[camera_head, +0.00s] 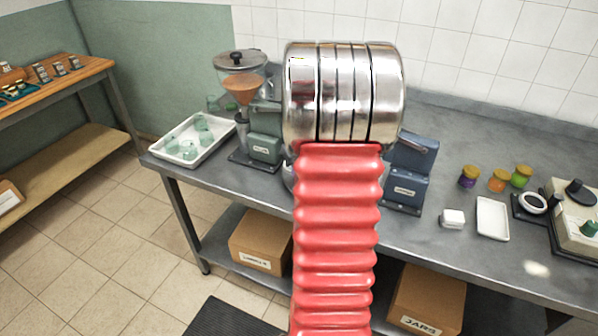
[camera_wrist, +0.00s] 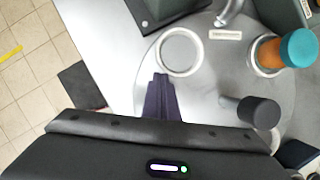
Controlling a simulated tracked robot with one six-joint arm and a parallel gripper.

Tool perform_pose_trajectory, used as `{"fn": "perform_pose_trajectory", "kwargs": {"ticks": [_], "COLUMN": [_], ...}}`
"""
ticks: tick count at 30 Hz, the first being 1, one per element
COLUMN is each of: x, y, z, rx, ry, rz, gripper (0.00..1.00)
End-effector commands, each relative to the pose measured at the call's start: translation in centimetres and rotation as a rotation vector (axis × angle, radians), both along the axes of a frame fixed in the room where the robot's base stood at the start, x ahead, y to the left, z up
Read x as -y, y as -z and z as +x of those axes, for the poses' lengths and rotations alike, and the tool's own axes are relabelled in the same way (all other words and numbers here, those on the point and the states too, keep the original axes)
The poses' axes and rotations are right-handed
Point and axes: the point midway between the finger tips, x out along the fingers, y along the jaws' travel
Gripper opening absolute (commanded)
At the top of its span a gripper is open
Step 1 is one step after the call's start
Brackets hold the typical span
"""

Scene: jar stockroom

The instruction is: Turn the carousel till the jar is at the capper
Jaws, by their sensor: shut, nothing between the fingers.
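In the wrist view the carousel is a round grey metal disc (camera_wrist: 205,88) with ring-shaped seats. The jar (camera_wrist: 268,52), orange with a teal lid, stands in a ring at the upper right of the disc. An empty ring (camera_wrist: 180,52) is at the upper left. A black-capped peg (camera_wrist: 255,112) rises from the disc at the right. My gripper (camera_wrist: 162,78) is shut and empty over the disc's left part, left of the peg and apart from it. In the head view my arm hides the carousel and gripper. The blue-grey machine (camera_head: 404,190) right of my arm may be the capper.
A green-grey machine with a hopper (camera_head: 240,87) stands left of my arm. A white tray of glass jars (camera_head: 160,149) is farther left. Small lidded jars (camera_head: 498,181), a white dish (camera_head: 492,218) and a cream device (camera_head: 576,215) are on the bench at right.

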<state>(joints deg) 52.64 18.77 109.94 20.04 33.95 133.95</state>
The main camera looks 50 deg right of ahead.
Motion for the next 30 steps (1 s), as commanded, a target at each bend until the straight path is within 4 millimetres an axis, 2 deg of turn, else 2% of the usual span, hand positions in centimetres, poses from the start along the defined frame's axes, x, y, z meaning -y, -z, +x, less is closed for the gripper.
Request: {"fn": "perform_pose_trajectory", "kwargs": {"ticks": [30], "x": [3.0], "y": [0.0], "z": [3.4], "rx": [0.000], "ry": [-0.003], "rz": [0.001], "gripper": [0.00]}}
